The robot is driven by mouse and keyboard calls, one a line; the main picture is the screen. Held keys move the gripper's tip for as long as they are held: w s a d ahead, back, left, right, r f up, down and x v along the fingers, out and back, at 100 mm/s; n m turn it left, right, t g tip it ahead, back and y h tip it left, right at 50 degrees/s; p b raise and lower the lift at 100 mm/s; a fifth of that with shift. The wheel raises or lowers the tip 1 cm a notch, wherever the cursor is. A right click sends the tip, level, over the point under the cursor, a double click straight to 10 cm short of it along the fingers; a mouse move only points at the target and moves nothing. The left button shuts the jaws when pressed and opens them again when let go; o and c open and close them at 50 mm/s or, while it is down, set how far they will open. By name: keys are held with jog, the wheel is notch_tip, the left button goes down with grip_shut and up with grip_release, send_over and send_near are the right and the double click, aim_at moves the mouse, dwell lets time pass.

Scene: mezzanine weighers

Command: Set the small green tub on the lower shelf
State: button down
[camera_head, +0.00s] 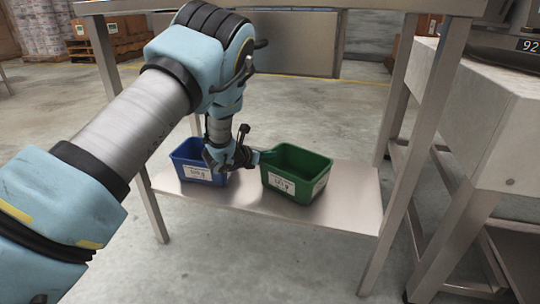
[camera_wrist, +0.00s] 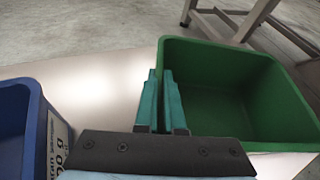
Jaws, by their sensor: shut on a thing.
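The small green tub (camera_head: 297,180), with a white label on its front, is on or just over the lower shelf (camera_head: 345,205); the frames do not clearly show whether its base touches. It looks upright. My gripper (camera_head: 262,156) is at the tub's left side. In the wrist view its teal fingers (camera_wrist: 160,78) are shut on the tub's left wall, one on each side. The green tub (camera_wrist: 225,70) looks empty there. A blue tub (camera_head: 190,162) with a white label stands on the shelf to the left, apart from the green one.
The table top (camera_head: 300,5) is above the shelf, with legs (camera_head: 425,120) at its corners. The blue tub (camera_wrist: 25,120) is close to the left of my gripper in the wrist view. Bare shelf lies right of the green tub. A weighing bench (camera_head: 475,120) stands at right.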

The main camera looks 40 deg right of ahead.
jog(key=shift+f, duration=0.15)
jog(key=c, duration=1)
grip_release()
jog(key=shift+a+r, duration=0.1)
jog(key=shift+r, duration=0.3)
jog(key=p+v, duration=0.3)
jog(key=v, duration=0.8)
jog(key=shift+a, duration=0.35)
jog(key=shift+r, duration=0.1)
